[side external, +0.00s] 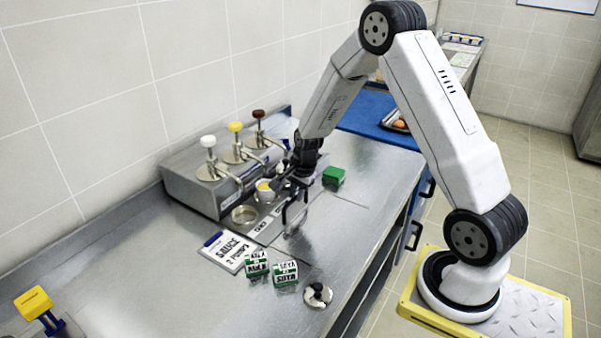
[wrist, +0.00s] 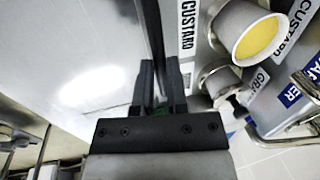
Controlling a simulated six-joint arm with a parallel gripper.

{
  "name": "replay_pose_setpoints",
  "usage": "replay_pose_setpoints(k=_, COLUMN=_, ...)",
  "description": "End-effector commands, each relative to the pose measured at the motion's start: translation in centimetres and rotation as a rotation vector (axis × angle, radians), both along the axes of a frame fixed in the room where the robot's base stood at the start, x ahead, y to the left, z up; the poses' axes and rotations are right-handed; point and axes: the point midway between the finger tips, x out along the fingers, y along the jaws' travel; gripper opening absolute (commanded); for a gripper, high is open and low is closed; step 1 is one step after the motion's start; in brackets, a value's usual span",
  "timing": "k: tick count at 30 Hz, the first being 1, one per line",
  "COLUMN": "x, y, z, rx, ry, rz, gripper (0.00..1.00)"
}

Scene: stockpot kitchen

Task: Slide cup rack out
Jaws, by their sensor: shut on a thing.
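The cup rack (side external: 264,231) is a low metal tray with labelled strips, in front of the sauce dispenser in the side view. It holds a cup with yellow content (side external: 265,188) and an empty-looking metal cup (side external: 244,214). In the wrist view, the rack's CUSTARD strip (wrist: 187,27) lies just right of my fingers, with the yellow cup (wrist: 252,38) beyond it. My gripper (side external: 288,213) points down at the rack's front edge. In the wrist view my gripper (wrist: 160,75) is shut on that thin edge. The exact contact is partly hidden by the fingers.
The sauce dispenser (side external: 215,185) with three pump heads stands against the wall. A SAUCE 2 PUMPS card (side external: 229,250), two small labelled green boxes (side external: 285,272) and a round lidded item (side external: 318,294) lie in front. A green block (side external: 333,175) is behind. The counter's front right (side external: 350,222) is clear.

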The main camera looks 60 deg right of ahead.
Motion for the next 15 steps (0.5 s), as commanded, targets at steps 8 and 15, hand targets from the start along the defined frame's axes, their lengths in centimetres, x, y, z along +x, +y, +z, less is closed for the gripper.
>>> replay_pose_setpoints(k=8, x=-1.2, y=0.0, z=0.1, rx=0.0, ry=0.0, rz=-0.001, gripper=0.0)
replay_pose_setpoints(k=15, x=-4.2, y=0.0, z=0.1, rx=0.001, ry=0.0, rz=-0.003, gripper=0.0)
